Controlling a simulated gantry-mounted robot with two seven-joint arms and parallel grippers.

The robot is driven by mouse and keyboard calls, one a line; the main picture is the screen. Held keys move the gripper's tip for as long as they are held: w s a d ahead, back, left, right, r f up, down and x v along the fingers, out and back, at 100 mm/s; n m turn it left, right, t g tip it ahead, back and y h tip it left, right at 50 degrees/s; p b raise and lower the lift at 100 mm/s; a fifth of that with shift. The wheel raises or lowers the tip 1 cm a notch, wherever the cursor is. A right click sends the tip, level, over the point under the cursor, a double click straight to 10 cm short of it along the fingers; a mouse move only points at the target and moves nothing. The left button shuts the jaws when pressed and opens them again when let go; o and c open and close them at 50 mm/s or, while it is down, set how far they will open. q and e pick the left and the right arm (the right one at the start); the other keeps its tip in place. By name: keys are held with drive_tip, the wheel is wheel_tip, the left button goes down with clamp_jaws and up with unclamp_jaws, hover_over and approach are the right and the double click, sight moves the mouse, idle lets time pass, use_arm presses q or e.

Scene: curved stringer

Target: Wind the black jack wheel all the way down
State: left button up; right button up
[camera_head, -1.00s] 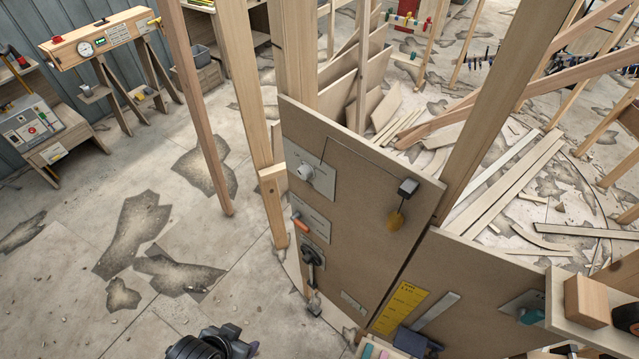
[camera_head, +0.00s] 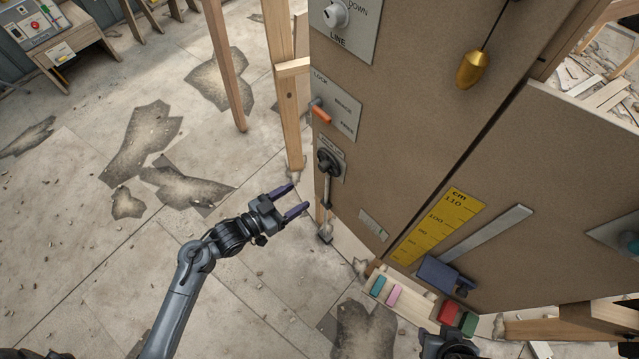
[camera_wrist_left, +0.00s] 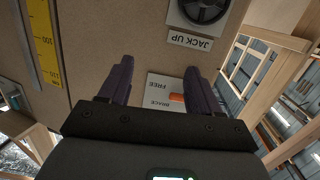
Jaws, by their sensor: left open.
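The black jack wheel (camera_head: 329,161) sits on a small grey plate low on the left edge of the brown panel (camera_head: 400,130). A rod (camera_head: 326,195) runs down below it to a foot near the floor. My left gripper (camera_head: 299,198) is open and empty, left of the rod and lower in the picture than the wheel. In the left wrist view, the wheel (camera_wrist_left: 205,8) is partly cut off at the top edge, beside a label reading JACK UP. The open fingers (camera_wrist_left: 158,68) point toward the panel, apart from the wheel.
An orange lever (camera_head: 320,114) on a LOCK/BRACE/FREE plate is above the wheel. A brass plumb bob (camera_head: 472,69) hangs at the upper right. A yellow cm scale (camera_head: 440,225) and a tray (camera_head: 402,302) with coloured blocks are to the right. Open floor lies left.

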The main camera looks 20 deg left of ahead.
use_arm(q)
drive_tip(key=b, duration=0.8)
approach(321, 169)
drive_tip(key=s, duration=0.5)
drive_tip(key=shift+t, duration=0.8)
drive_tip(key=b+x, duration=0.2)
drive_tip(key=x, duration=0.2)
drive_tip(key=a+f+b+x, duration=0.1)
drive_tip(key=b+x, duration=0.2)
drive_tip(key=x, duration=0.1)
drive_tip(key=w+b+x, duration=0.1)
drive_tip(key=b+x, duration=0.2)
drive_tip(key=x, duration=0.1)
drive_tip(key=shift+w+a+f, duration=0.15)
drive_tip(key=shift+a, duration=0.15)
drive_tip(key=shift+w+d, duration=0.35)
drive_tip(key=shift+w, duration=0.2)
use_arm(e)
wheel_tip(321, 169, down, 19)
drive_tip(key=shift+a, duration=0.1)
